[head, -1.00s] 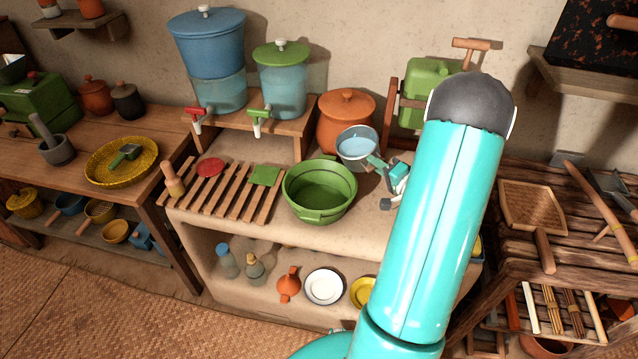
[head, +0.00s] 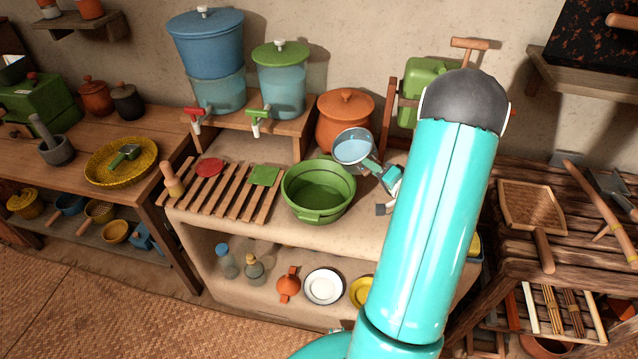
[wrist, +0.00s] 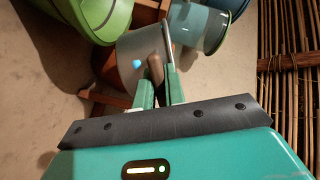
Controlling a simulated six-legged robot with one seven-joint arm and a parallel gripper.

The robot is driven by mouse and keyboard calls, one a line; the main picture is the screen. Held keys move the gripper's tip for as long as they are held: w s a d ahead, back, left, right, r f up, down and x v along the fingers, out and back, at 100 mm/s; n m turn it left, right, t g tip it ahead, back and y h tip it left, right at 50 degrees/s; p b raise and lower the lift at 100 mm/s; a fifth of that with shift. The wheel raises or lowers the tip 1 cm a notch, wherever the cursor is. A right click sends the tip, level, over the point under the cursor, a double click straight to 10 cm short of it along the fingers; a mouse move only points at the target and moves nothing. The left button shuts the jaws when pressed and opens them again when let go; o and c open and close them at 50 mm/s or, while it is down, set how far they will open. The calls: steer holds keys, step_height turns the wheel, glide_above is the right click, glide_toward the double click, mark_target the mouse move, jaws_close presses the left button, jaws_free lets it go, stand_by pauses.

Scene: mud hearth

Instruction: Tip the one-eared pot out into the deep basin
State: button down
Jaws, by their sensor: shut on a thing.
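The one-eared pot (head: 339,162) is a small grey pot with pale blue liquid inside. In the head view it is held up near the back right of the green deep basin (head: 318,213), tilted a little, its rim close to the basin's. My gripper (head: 376,168) is shut on the pot's ear from the right. In the wrist view my gripper (wrist: 158,84) pinches the brown ear between its green fingers, and the grey pot wall (wrist: 138,46) shows beyond. The basin looks empty; no stream of liquid is visible. My arm hides the counter to the right.
An orange lidded pot (head: 345,118) stands just behind the held pot. A slatted wooden rack (head: 228,190) lies left of the basin. Two water dispensers, blue (head: 207,45) and green (head: 281,70), stand on a raised shelf.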

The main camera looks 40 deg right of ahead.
steer(key=shift+s+r, duration=0.1)
steer(key=shift+r, duration=0.05)
steer(key=shift+w+a, duration=0.25)
steer(key=shift+s+r, duration=0.1)
steer(key=shift+s, duration=0.05)
steer(key=shift+a+n, duration=0.1)
steer(key=shift+n, duration=0.2)
steer(key=shift+w+a, duration=0.1)
steer(key=shift+w, duration=0.15)
steer(key=shift+s+r, duration=0.1)
steer(key=shift+s, duration=0.15)
steer(key=shift+w+a, duration=0.2)
steer(key=shift+w, duration=0.05)
steer(key=shift+s, duration=0.15)
steer(key=shift+a+n, duration=0.1)
steer(key=shift+n, duration=0.2)
steer(key=shift+r, duration=0.15)
steer(key=shift+w+a, duration=0.2)
steer(key=shift+s, duration=0.2)
steer(key=shift+w+a+n, duration=0.15)
steer(key=shift+w+n, duration=0.05)
steer(key=shift+n, duration=0.2)
steer(key=shift+s, duration=0.2)
